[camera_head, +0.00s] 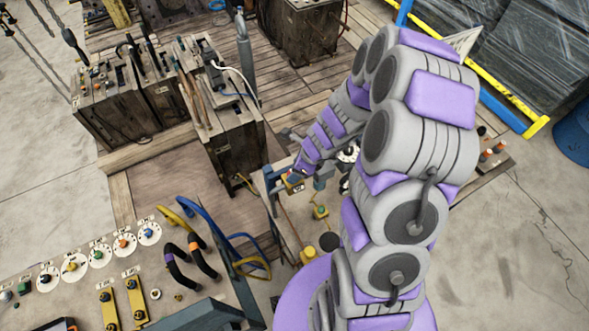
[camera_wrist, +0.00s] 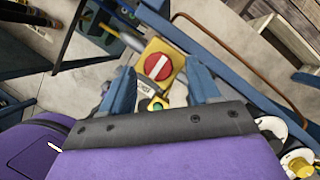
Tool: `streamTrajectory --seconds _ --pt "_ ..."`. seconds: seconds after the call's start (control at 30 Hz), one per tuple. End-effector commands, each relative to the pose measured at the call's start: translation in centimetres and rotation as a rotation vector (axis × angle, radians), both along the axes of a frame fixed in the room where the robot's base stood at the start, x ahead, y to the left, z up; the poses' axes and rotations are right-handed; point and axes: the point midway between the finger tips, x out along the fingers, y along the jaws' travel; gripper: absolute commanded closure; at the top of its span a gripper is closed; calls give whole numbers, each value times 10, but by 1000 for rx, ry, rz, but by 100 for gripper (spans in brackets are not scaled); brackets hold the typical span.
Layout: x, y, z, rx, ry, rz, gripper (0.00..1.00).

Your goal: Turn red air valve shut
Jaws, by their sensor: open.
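The red valve (camera_wrist: 158,67) shows in the wrist view as a round red face with a white bar across it, on a yellow square plate (camera_wrist: 171,50). The bar lies tilted, rising to the right. My gripper (camera_wrist: 160,72) is open, with one blue-grey finger on each side of the red face. I cannot tell whether either finger touches it. A small yellow and green knob (camera_wrist: 157,104) sits nearer the gripper's base, between the fingers. In the head view my arm's end is small and partly hidden by my arm, and the red face is not clear there.
In the wrist view, a copper-coloured pipe (camera_wrist: 235,52) curves past the right finger, and blue frame bars (camera_wrist: 165,8) stand beyond the plate. In the head view, a control panel (camera_head: 75,300) with several knobs lies lower left and wooden machine boxes (camera_head: 235,140) stand behind.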

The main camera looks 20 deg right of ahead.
Motion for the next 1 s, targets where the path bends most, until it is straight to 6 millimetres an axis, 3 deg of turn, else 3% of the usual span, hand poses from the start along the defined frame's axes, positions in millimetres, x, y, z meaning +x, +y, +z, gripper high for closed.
streamTrajectory --seconds 0.7,1.0 --pt "-24 -40 111 -4 -4 -1 39" --pt "-31 -49 139 -1 1 0 39"
